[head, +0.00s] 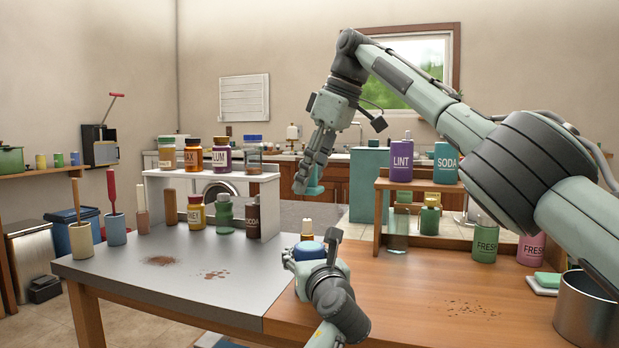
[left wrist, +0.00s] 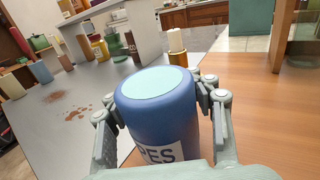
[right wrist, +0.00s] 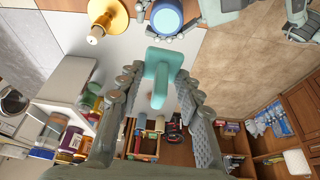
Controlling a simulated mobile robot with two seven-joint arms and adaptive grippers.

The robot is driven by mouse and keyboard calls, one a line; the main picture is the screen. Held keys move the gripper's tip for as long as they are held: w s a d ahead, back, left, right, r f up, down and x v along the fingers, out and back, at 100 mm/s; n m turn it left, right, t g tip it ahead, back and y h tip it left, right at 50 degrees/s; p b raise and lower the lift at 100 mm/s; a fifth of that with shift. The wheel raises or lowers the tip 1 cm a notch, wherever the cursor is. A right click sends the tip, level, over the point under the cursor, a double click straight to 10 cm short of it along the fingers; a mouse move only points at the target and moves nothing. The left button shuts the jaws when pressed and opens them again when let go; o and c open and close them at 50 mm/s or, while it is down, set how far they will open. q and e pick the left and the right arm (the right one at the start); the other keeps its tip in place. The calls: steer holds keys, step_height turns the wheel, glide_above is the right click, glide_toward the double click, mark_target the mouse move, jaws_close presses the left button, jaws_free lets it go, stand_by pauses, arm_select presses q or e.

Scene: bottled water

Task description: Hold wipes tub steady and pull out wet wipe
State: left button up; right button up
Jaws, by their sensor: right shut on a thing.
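The blue wipes tub (left wrist: 158,108) stands upright on the wood-topped part of the table, with a light top and a partly visible label. Its top also shows in the head view (head: 308,250). My right gripper (head: 303,184) is raised above the tub and shut on a teal wet wipe (right wrist: 160,76). In the head view the wipe (head: 315,189) hangs at the fingertips, with a gap between it and the tub.
A white shelf (head: 270,190) with several bottles is at the table's back left. A wooden shelf (head: 385,184) with bottles is at right, and a metal pot (head: 585,312) is far right. Brown stains (head: 160,261) mark the grey tabletop.

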arm_select(q)
steer(key=o, duration=0.4)
steer(key=shift+o, duration=0.2)
